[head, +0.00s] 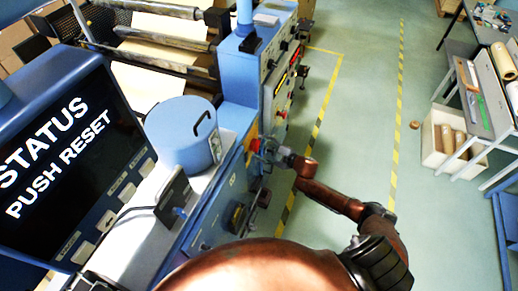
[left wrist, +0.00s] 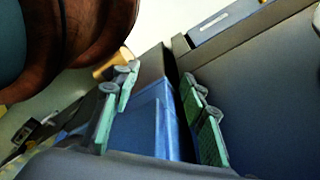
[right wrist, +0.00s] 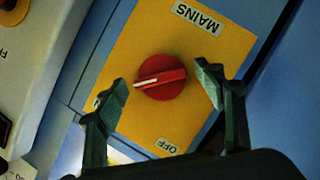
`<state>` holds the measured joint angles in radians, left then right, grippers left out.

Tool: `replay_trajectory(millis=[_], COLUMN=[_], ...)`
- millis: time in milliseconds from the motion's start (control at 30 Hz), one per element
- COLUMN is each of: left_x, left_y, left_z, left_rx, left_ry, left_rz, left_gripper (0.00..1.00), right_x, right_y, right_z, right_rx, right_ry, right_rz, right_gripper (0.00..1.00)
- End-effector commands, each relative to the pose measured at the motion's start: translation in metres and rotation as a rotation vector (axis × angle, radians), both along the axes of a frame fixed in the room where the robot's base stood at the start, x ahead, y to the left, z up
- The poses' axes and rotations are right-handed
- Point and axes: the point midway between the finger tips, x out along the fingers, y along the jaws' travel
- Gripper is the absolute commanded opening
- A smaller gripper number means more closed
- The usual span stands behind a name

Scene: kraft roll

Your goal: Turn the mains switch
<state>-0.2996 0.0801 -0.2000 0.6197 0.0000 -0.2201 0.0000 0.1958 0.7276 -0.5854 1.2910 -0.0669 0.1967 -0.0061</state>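The mains switch is a red round knob (right wrist: 162,77) with a white pointer line, on a yellow plate (right wrist: 140,40) marked MAINS and OFF in the right wrist view. The pointer lies toward the left of that picture; a label near the left finger is mostly covered. My right gripper (right wrist: 163,82) is open, one finger on each side of the knob, with gaps showing between fingers and knob. In the head view the right gripper (head: 268,150) is at the blue cabinet's side, by the red knob (head: 255,144). My left gripper (left wrist: 158,92) is open and empty in the left wrist view.
A screen (head: 65,150) reads STATUS PUSH RESET. A blue cylinder (head: 183,135) stands on the cabinet beside it. Paper rollers (head: 160,45) lie behind.

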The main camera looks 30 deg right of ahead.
Motion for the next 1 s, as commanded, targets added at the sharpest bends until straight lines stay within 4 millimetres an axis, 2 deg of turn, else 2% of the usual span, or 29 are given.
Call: replay_trajectory(millis=[233, 367, 800, 1000], left_x=[-0.001, -0.001, 0.000, 0.000], left_y=[0.002, 0.001, 0.000, 0.000], left_z=[0.000, 0.000, 0.000, 0.000], left_rx=[0.002, 0.001, 0.000, 0.000], left_ry=[0.001, 0.001, 0.000, 0.000], left_rz=[0.000, 0.000, 0.000, 0.000], left_gripper=[0.40, 0.40, 0.40, 0.40], right_x=[-0.001, -0.009, -0.082, -0.101], right_y=[0.002, -0.003, -0.037, -0.046], right_z=[0.001, 0.003, 0.027, 0.033], right_rx=[0.001, 0.001, -0.001, 0.000], right_ry=[-0.003, -0.001, 0.000, -0.001], right_rz=[0.003, 0.003, 0.003, 0.003], right_gripper=[0.64, 0.64, 0.64, 0.64])
